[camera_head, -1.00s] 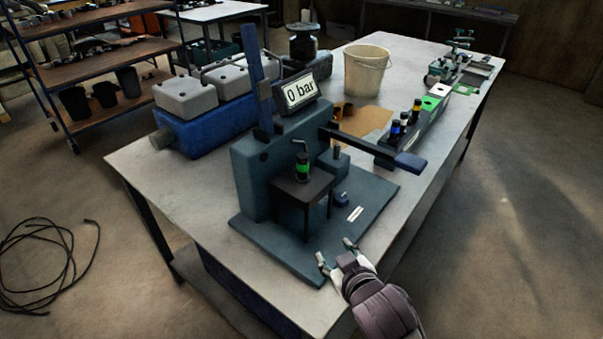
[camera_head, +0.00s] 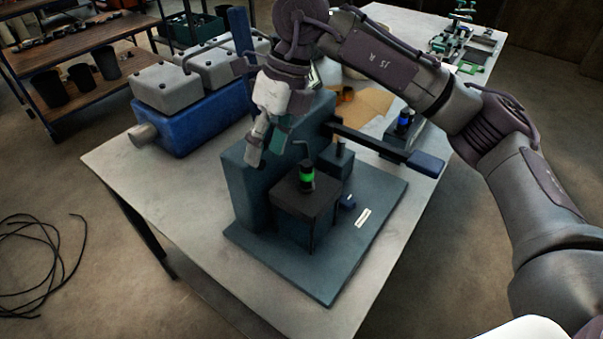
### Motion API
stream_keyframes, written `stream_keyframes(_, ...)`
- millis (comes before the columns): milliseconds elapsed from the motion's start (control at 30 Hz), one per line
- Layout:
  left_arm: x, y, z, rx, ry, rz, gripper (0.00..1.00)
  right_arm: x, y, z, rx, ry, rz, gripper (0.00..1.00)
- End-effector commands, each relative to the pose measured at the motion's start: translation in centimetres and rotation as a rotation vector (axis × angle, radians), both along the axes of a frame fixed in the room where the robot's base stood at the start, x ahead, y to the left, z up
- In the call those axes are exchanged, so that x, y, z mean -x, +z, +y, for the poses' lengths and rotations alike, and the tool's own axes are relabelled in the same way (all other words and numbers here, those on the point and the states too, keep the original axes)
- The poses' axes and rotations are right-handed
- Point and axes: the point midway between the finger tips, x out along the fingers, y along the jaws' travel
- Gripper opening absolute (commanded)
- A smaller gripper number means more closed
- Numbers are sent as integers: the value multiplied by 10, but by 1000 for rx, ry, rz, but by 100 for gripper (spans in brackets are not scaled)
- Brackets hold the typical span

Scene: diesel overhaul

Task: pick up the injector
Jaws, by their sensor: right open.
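A black injector with a green band (camera_head: 307,176) stands upright on the small dark stand (camera_head: 303,207) of the teal test bench (camera_head: 330,285). My right gripper (camera_head: 266,148) is open and empty. It points down in front of the bench's upright block, up and to the left of the green-banded injector and apart from it in the picture. My left gripper is not in view.
The bench's lever (camera_head: 380,147) with a blue handle sticks out to the right of the injector. The blue engine block (camera_head: 190,120) with grey covers stands on the left. The bench display and the bucket are mostly hidden by my arm. The table's front left is clear.

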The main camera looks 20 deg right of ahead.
Motion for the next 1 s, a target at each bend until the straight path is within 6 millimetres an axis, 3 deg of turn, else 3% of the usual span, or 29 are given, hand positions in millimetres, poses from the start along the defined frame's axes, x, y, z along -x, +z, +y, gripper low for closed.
stream_keyframes(33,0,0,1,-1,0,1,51,-9,11,-26,108,-40,-29,54)
stream_keyframes(100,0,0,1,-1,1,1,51,-15,22,-52,215,-81,-44,54)
stream_keyframes(233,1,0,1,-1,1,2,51,-18,29,-75,311,-123,-52,54)
stream_keyframes(700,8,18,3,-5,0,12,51,-18,-44,-77,323,-127,-51,54)
stream_keyframes(867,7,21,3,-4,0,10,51,-17,-54,-77,323,-126,-52,54)
stream_keyframes(1000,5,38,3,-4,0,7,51,-14,-69,-78,323,-125,-48,54)
